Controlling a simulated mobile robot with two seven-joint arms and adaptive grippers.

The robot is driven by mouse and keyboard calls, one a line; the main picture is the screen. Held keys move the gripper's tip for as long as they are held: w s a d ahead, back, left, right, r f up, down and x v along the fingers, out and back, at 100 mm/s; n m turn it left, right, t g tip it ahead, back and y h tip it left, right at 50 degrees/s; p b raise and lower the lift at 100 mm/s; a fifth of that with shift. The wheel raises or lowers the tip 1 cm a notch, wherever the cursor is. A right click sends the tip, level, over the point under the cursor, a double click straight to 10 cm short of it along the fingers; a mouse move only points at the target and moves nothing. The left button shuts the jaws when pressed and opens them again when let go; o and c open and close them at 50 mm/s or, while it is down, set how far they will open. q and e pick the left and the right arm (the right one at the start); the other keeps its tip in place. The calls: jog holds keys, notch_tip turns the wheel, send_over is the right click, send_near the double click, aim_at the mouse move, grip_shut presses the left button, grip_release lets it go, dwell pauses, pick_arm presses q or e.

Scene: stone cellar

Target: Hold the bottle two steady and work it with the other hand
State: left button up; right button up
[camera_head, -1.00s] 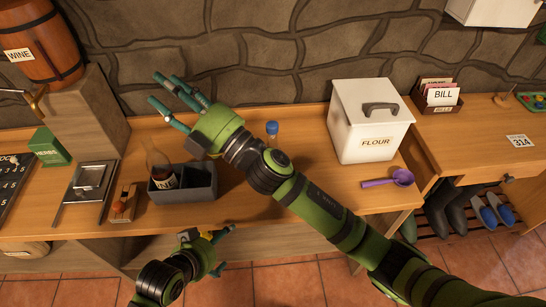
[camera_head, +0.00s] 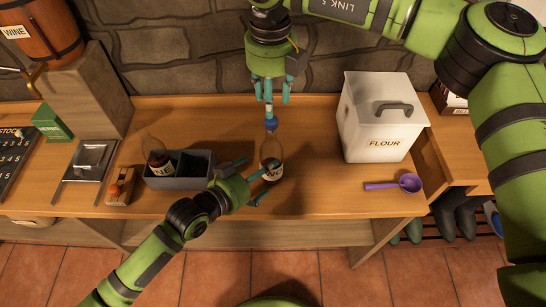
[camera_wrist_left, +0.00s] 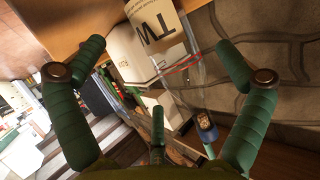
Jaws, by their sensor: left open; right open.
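Bottle two (camera_head: 271,146) stands upright on the bench, clear glass with a blue cap (camera_head: 271,124) and a pale label. In the left wrist view the bottle (camera_wrist_left: 188,75) shows a label with "TW" and lies between my finger tips. My left gripper (camera_head: 262,181) is open at the lower part of the bottle, fingers on either side; contact cannot be told. It also shows in the left wrist view (camera_wrist_left: 158,62). My right gripper (camera_head: 271,98) is open, pointing down directly above the cap; whether it touches cannot be told.
A grey divided bin (camera_head: 180,183) with another bottle (camera_head: 157,160) stands to the left. A white flour box (camera_head: 378,125) and a purple scoop (camera_head: 400,184) are to the right. A wooden block with an orange knob (camera_head: 121,187) is farther left. The stone wall is behind.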

pick_arm(q)
jog(key=x, duration=0.5)
jog(key=shift+w, duration=0.1)
pick_arm(e)
jog(key=shift+w+f, duration=0.1)
pick_arm(q)
jog(key=shift+w+d+f, duration=0.25)
jog(key=shift+w+d, duration=0.05)
